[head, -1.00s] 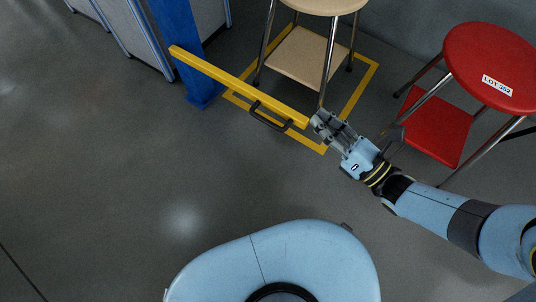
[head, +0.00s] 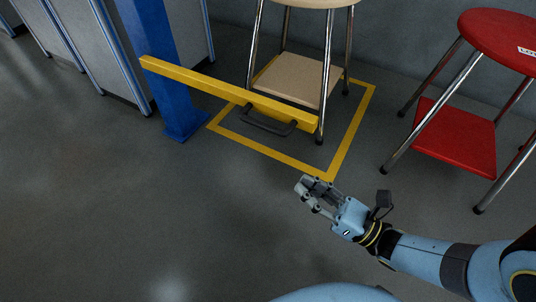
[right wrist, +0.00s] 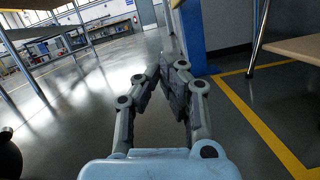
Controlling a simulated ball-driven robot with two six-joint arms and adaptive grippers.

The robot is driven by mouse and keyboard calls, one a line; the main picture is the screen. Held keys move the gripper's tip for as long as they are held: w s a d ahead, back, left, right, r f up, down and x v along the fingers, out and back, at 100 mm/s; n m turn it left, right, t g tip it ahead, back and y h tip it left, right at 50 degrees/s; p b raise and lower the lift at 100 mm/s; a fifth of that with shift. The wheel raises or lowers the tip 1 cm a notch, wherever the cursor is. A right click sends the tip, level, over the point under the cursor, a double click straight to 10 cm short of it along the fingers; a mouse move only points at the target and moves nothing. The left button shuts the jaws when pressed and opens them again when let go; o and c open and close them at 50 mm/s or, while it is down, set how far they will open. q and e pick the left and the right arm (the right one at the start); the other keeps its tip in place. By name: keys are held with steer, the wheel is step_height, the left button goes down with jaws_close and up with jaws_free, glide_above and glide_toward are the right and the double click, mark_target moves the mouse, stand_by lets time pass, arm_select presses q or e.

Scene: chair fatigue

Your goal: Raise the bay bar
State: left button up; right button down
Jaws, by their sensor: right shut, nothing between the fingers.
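The yellow bay bar (head: 215,88) reaches out level from the blue post (head: 155,60) across the front of the marked bay. A dark handle (head: 268,122) is fixed to it near its right end. My left gripper is not in view.
A stool with a pale wooden shelf (head: 297,78) stands in the yellow floor outline (head: 352,130). A red stool (head: 455,135) stands to the right. Grey panels (head: 90,45) line the back left. The floor at left and front is clear.

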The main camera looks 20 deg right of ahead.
steer(key=shift+r, duration=0.1)
steer(key=shift+w, duration=0.1)
steer(key=w+a+r, duration=0.5)
steer(key=w+r, duration=0.1)
steer(key=w, duration=0.2)
steer(key=shift+w, duration=0.15)
stand_by(0.4)
steer(key=shift+r, duration=0.15)
